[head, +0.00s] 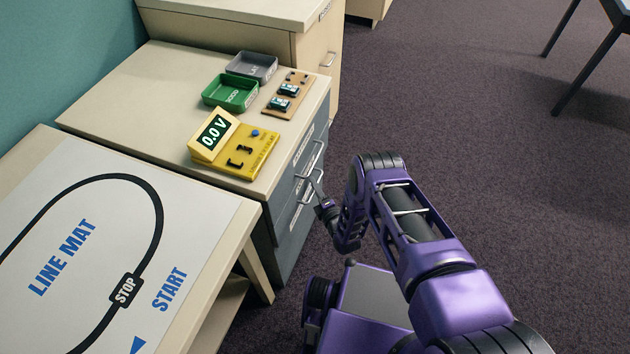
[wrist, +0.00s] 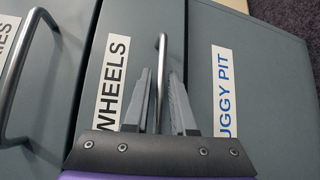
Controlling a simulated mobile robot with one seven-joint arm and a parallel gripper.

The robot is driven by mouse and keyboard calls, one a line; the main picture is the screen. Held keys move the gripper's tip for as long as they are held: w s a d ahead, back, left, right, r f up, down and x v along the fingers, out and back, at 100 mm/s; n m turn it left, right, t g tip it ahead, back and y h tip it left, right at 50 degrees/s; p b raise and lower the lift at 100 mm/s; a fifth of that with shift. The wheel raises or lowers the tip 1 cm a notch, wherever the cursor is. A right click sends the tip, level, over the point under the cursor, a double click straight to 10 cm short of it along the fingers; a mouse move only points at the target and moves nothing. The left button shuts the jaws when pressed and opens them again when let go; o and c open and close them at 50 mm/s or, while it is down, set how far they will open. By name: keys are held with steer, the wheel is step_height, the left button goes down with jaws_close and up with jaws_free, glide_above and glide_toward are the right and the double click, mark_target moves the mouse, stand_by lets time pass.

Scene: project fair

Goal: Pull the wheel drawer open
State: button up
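The wheel drawer (wrist: 138,45) has a grey front, a white label reading WHEELS (wrist: 112,82) and an upright metal bar handle (wrist: 162,52) in the wrist view. It looks shut, level with the fronts beside it. My gripper (wrist: 161,78) has its two grey fingers on either side of this handle, with small gaps showing between bar and fingers. The fingers are open and hold nothing. In the head view my gripper (head: 319,192) is at the front of the drawer cabinet (head: 290,240), and my arm's end partly hides the handle there.
Another handle (wrist: 14,95) is left of my gripper, and a front labelled BUGGY PIT (wrist: 222,95) is to its right. On the cabinet top are a yellow meter (head: 235,147), a green tray (head: 230,92) and a grey tray (head: 251,67). A line mat table (head: 215,225) stands beside it.

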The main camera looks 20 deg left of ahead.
stand_by(0.3)
jaws_close()
steer(key=shift+w+r, duration=0.1)
stand_by(1.2)
